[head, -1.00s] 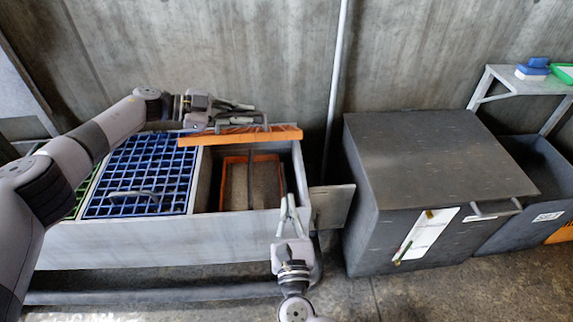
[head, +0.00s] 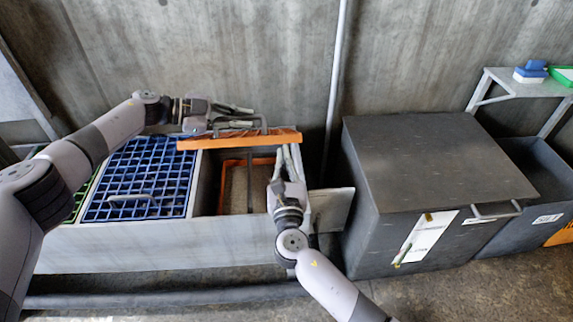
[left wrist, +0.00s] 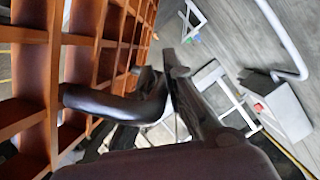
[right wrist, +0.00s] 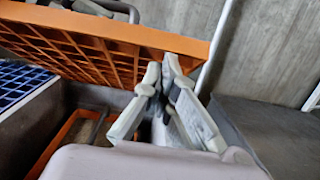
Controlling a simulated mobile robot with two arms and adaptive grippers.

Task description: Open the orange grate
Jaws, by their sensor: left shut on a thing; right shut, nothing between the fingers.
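The orange grate (head: 270,137) stands raised, nearly upright, at the back of its compartment. Its gridded face shows in the left wrist view (left wrist: 60,90) and the right wrist view (right wrist: 115,45). My left gripper (head: 245,112) is behind its upper edge, shut on the grate's handle (left wrist: 115,104). My right gripper (head: 290,152) is shut and empty at the right end of the grate, over the compartment. In the right wrist view its fingers (right wrist: 165,75) stand just in front of the grate's lower right part; I cannot tell whether they touch it.
A blue grate (head: 150,165) covers the compartment to the left, with a green one (head: 80,200) beyond. The opened compartment has an orange frame (head: 222,190) inside. A grey lidded box (head: 430,155) stands at right. A vertical pipe (head: 338,80) runs up the wall behind.

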